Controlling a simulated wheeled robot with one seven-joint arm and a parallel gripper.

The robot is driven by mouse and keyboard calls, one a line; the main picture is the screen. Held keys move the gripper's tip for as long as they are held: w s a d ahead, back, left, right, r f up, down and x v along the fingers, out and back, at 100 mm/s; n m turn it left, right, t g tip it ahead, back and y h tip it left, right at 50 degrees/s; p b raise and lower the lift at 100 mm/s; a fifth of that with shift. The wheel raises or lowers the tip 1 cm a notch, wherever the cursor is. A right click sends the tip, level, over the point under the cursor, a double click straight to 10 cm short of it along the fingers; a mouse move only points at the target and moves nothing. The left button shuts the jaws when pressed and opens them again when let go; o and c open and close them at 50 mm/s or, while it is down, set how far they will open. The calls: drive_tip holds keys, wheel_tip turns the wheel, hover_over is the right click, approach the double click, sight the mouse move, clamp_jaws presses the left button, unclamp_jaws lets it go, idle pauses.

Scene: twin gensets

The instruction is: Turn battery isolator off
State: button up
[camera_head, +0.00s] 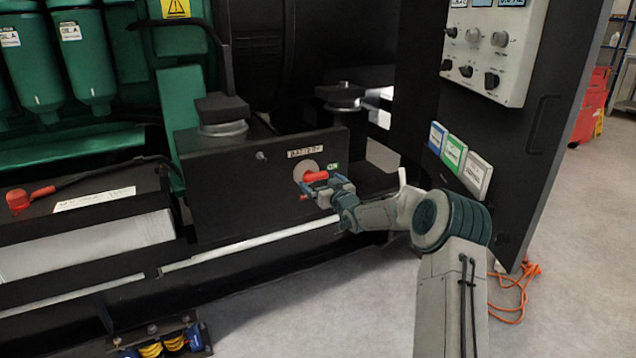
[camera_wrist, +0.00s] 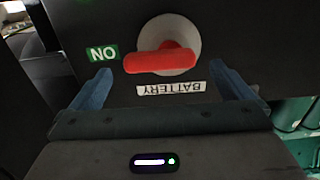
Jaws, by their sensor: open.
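The battery isolator is a red handle (camera_head: 316,176) on a round grey plate (camera_head: 304,169), set on a dark panel in the head view. A "BATTERY" label (camera_head: 305,152) sits above it and a green "ON" label (camera_head: 333,166) beside it. In the wrist view, which is upside down, the red handle (camera_wrist: 160,61) lies nearly level and points toward the ON label (camera_wrist: 102,54). My gripper (camera_head: 318,190) is open at the handle in the head view. In the wrist view my gripper's two blue fingers (camera_wrist: 165,88) stand apart, with the handle beyond and between them. I cannot tell whether they touch it.
A battery with a red terminal cap (camera_head: 18,200) stands at the left. A dark open door with a control box (camera_head: 493,45) and document holders (camera_head: 461,158) is close to my arm on the right. An orange cable (camera_head: 517,290) lies on the floor. Open floor shows in front.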

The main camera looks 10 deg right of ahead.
sight(317, 178)
drive_tip(key=shift+x, duration=1.6)
drive_tip(key=c, duration=0.9)
